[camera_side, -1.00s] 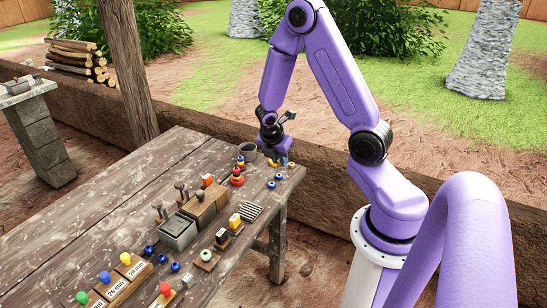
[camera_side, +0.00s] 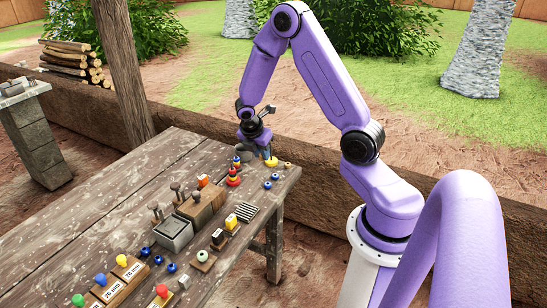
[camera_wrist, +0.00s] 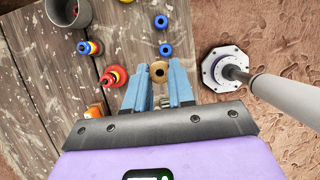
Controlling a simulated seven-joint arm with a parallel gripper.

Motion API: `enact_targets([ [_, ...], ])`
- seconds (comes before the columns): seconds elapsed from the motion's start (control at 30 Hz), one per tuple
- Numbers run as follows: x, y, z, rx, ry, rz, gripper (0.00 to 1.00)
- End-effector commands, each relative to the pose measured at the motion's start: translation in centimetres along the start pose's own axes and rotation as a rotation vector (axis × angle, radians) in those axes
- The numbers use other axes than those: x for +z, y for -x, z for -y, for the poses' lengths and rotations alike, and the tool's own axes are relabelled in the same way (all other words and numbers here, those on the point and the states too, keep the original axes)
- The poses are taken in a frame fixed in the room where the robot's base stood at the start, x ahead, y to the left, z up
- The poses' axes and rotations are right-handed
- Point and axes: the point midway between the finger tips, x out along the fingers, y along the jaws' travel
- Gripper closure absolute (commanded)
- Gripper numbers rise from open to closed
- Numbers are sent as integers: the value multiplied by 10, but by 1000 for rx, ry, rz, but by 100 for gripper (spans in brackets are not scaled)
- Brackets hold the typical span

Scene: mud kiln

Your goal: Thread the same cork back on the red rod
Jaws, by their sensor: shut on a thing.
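The cork (camera_wrist: 159,72) is a tan ring with a dark hole, seen from above between the fingertips in the wrist view. My gripper (camera_wrist: 159,68) is shut on it. The red rod (camera_wrist: 113,76) stands just left of my fingers, with a red base and a yellow ring around it. It also shows in the side view (camera_side: 233,178), below and left of my gripper (camera_side: 258,152). The held cork is not clearly made out in the side view, and its height above the table is hard to judge.
A blue stack (camera_wrist: 88,47) and a grey cup (camera_wrist: 68,10) stand at upper left in the wrist view. Two loose blue rings (camera_wrist: 160,22) (camera_wrist: 165,50) lie ahead of the fingers. A wooden block (camera_side: 205,205) and grey box (camera_side: 172,234) stand farther along the table.

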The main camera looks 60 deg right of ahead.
Motion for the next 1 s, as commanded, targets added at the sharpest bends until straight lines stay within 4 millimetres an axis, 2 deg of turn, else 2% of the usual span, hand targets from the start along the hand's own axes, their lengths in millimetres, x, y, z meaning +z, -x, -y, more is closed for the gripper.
enact_targets([
  [0.03, 0, 0, -16, 2, -4, 1, 96],
  [0.2, -1, 4, -60, 0, -4, 0, 96],
  [0.43, -6, 11, -103, 1, -1, 0, 96],
  [0.6, -10, 14, -116, 1, 3, 0, 96],
  [0.73, -11, 11, -118, 0, 5, 0, 96],
  [1.0, -18, -7, -117, 0, 4, 0, 96],
])
